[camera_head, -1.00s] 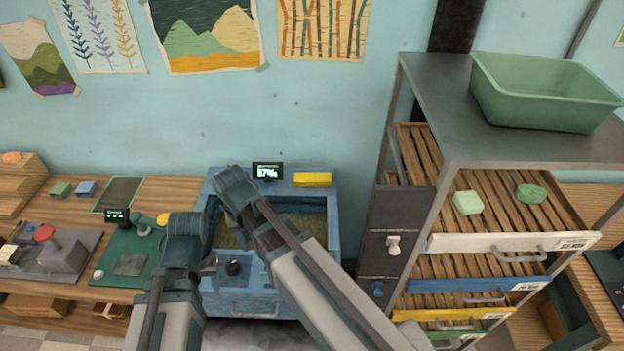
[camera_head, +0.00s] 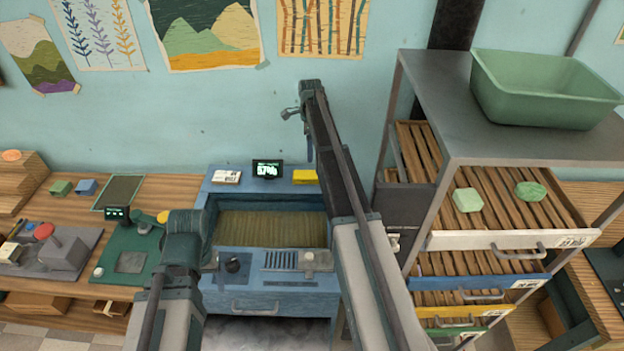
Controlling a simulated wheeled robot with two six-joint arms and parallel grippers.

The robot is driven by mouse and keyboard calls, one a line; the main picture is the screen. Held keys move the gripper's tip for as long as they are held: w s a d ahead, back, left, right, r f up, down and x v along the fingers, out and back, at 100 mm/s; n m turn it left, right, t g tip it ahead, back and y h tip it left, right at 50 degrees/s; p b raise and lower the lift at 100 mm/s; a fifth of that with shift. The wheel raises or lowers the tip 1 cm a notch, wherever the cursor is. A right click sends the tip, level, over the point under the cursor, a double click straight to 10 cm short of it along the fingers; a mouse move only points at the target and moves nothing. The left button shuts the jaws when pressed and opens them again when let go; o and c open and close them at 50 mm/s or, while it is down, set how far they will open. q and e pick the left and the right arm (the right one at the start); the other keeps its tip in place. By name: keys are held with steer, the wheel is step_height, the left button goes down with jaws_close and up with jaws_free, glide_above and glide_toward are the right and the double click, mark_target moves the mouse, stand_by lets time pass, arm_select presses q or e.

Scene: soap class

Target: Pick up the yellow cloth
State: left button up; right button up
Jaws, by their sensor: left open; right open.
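The yellow cloth (camera_head: 305,176) looks like a folded yellow pad. It lies on the back ledge of the blue machine, right of the small display, and my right arm covers its right part. My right gripper (camera_head: 300,132) is open and empty, and in the picture it appears just above the cloth. I cannot tell its exact height over it. My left gripper (camera_head: 208,262) is in front of the machine's left side, away from the cloth; its fingers are mostly hidden behind its wrist.
The blue machine (camera_head: 232,260) has an open bay with a slatted floor. A metal rack (camera_head: 462,120) with a green basin (camera_head: 545,92) and drawers rises close on the right.

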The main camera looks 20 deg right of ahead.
steer(key=b, duration=0.7)
glide_above(312, 173)
steer(key=f, duration=0.7)
steer(key=shift+a+f, duration=0.25)
steer(key=shift+a, duration=0.15)
steer(key=f+b, duration=0.4)
steer(key=f, duration=0.1)
steer(key=shift+s+d+f+b, duration=0.1)
steer(key=shift+d+b, duration=0.25)
steer(key=shift+b, duration=0.05)
steer(key=shift+c, duration=0.2)
steer(key=c, duration=1.3)
steer(key=shift+r, duration=0.25)
